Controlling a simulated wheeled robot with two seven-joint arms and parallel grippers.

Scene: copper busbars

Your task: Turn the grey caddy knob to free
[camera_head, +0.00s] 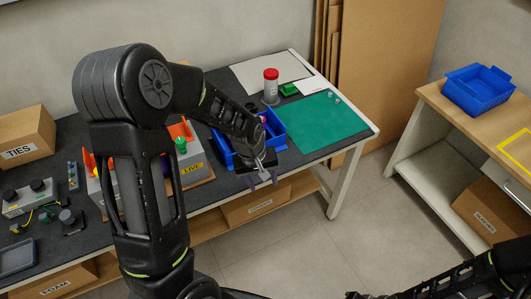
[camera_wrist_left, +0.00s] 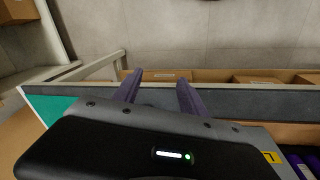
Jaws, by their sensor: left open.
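My left gripper (camera_head: 263,182) reaches over the front edge of the dark workbench, pointing down, its purple fingers apart and empty. In the left wrist view its fingers (camera_wrist_left: 160,80) are spread with nothing between them. A blue caddy (camera_head: 277,128) stands on the bench behind the left wrist, partly covered by my arm. I cannot make out a grey knob on it. A small dark block with a round grey knob (camera_head: 68,216) sits at the bench's left front, far from this gripper. My right arm shows at the lower right; its gripper is out of view.
A grey box with two black knobs (camera_head: 30,196) and a TIES carton (camera_head: 24,137) are at the left. A LIVE-labelled box (camera_head: 191,168) stands left of the caddy. A green mat (camera_head: 325,128) lies mostly clear at the right. A red-capped jar (camera_head: 271,86) stands behind.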

